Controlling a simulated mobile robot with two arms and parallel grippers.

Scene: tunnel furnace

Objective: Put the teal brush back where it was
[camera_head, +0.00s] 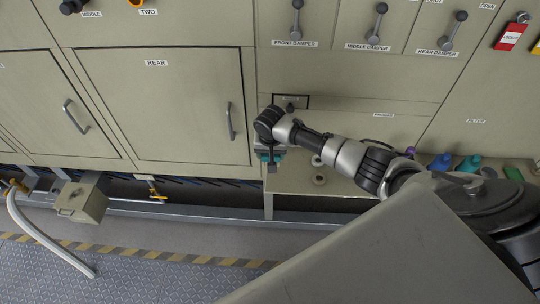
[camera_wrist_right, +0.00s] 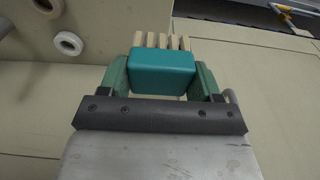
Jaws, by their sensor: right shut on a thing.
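The teal brush (camera_wrist_right: 163,72) is in the right wrist view, with its pale bristles (camera_wrist_right: 161,41) pointing away from the wrist. The green fingers of my right gripper (camera_wrist_right: 161,80) are on either side of its teal block, shut on it. In the head view my right gripper (camera_head: 269,159) is in front of the cabinet, just right of the REAR door and by the left end of an open shelf (camera_head: 345,183). Only a little teal shows there, and the brush is mostly hidden by the wrist. My left gripper is not in view.
White rings (camera_head: 319,180) are near the gripper; one also shows in the right wrist view (camera_wrist_right: 67,43). A blue bottle (camera_head: 440,162), a teal bottle (camera_head: 470,163) and a green item (camera_head: 514,173) stand right, beyond my arm. The REAR door (camera_head: 165,105) is shut, its handle (camera_head: 230,121) protruding.

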